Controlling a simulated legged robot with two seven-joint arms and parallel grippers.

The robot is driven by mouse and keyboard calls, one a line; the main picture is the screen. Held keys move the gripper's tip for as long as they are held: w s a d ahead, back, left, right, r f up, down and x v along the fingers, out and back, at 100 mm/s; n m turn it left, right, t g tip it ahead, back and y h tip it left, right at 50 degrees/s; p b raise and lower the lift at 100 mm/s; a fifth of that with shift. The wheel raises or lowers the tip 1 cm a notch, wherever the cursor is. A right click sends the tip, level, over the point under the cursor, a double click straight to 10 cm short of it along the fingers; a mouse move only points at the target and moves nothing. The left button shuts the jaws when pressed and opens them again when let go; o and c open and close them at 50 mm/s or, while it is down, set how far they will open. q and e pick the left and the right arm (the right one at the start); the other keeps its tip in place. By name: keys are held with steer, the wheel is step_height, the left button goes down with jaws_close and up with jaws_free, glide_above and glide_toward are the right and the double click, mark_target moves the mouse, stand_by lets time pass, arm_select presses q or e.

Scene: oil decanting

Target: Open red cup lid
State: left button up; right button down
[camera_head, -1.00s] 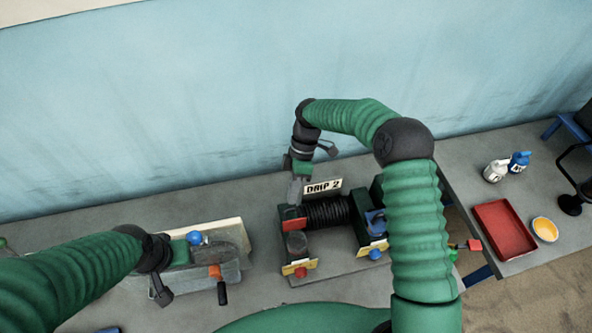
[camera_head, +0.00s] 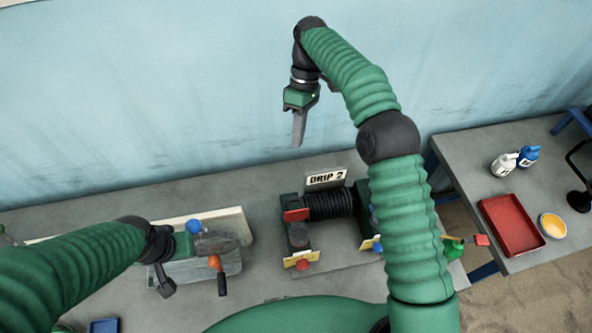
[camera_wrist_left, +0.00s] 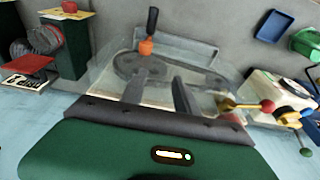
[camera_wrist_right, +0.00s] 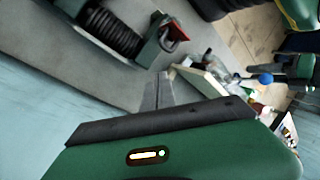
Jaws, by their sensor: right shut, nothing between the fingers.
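The red cup lid (camera_head: 296,215) is at the top of the dark green block at the left end of the black coil, on the DRIP 2 unit. In the right wrist view the red lid (camera_wrist_right: 174,28) stands tilted up from its block. My right gripper (camera_head: 298,142) is shut and empty, raised above and behind the lid, clear of it. Its fingers (camera_wrist_right: 157,90) point down side by side. My left gripper (camera_wrist_left: 158,85) is open and empty, its fingers over the clear box with the orange-and-black handle (camera_wrist_left: 147,40). The right block is partly hidden by my right arm.
The DRIP 2 sign (camera_head: 326,179) stands behind the coil (camera_head: 330,205). A blue wall runs behind the bench. A second table at the right holds a red tray (camera_head: 512,225), a yellow bowl (camera_head: 552,225) and white and blue jugs (camera_head: 528,156). Space above the unit is free.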

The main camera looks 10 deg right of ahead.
steer(key=s+a+r+m+t+h, duration=0.1)
steer(key=s+a+m, duration=0.15)
steer(key=m, duration=1.15)
steer(key=s+a+m+t+h, duration=0.1)
steer(key=s+m, duration=0.3)
steer(key=m, duration=1.1)
step_height(320, 180, down, 14)
steer(key=s+p, duration=0.1)
steer(key=p, duration=0.1)
steer(key=shift+s+r, duration=0.2)
steer(key=shift+s, duration=0.05)
steer(key=w+f, duration=0.2)
steer(key=shift+w+f+b, duration=0.3)
steer(key=shift+w+f, duration=0.1)
steer(key=shift+r, duration=0.1)
